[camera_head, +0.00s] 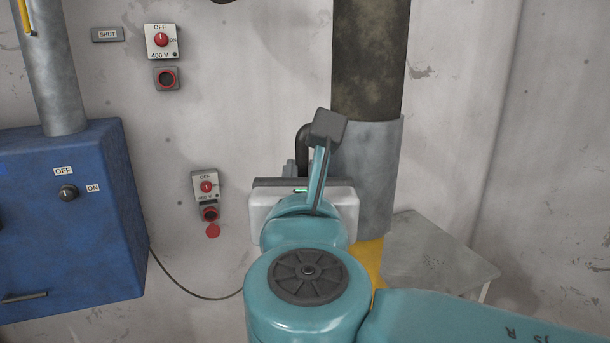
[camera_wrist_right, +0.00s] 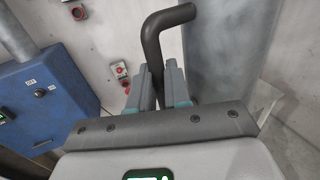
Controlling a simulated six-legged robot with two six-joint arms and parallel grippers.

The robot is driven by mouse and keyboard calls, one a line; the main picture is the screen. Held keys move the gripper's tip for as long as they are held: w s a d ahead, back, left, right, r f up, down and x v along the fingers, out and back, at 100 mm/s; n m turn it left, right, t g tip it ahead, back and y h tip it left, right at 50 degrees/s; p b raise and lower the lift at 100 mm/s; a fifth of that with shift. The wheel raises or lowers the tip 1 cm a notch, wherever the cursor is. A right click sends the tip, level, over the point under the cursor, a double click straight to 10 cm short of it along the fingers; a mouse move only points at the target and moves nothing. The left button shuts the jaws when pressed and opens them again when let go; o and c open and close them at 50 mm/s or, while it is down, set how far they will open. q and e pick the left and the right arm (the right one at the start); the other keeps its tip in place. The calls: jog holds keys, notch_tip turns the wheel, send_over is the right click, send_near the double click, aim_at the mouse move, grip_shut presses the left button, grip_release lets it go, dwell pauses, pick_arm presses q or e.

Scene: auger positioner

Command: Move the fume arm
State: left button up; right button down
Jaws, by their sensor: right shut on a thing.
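The fume arm shows in the head view as a grey metal hood (camera_head: 375,185) hanging on a dark, stained upper duct (camera_head: 370,55). A dark bent handle (camera_head: 303,140) sticks out at its left side. In the right wrist view the handle (camera_wrist_right: 153,42) bends toward the grey hood (camera_wrist_right: 225,50). My right gripper (camera_wrist_right: 160,80) is shut on the handle's straight lower part, with a finger on each side. In the head view my own teal arm and wrist hide most of this gripper (camera_head: 290,168). My left gripper is in neither view.
A grey table (camera_head: 435,255) stands below and right of the hood. A yellow part (camera_head: 371,260) shows under the hood. A blue cabinet (camera_head: 65,220) with a pipe (camera_head: 55,80) stands at left. Switch boxes (camera_head: 206,187) are on the wall, and a cable (camera_head: 190,292) hangs low.

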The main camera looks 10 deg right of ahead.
jog(key=shift+w+d+r, duration=0.15)
jog(key=shift+d+r, duration=0.05)
jog(key=shift+d, duration=0.1)
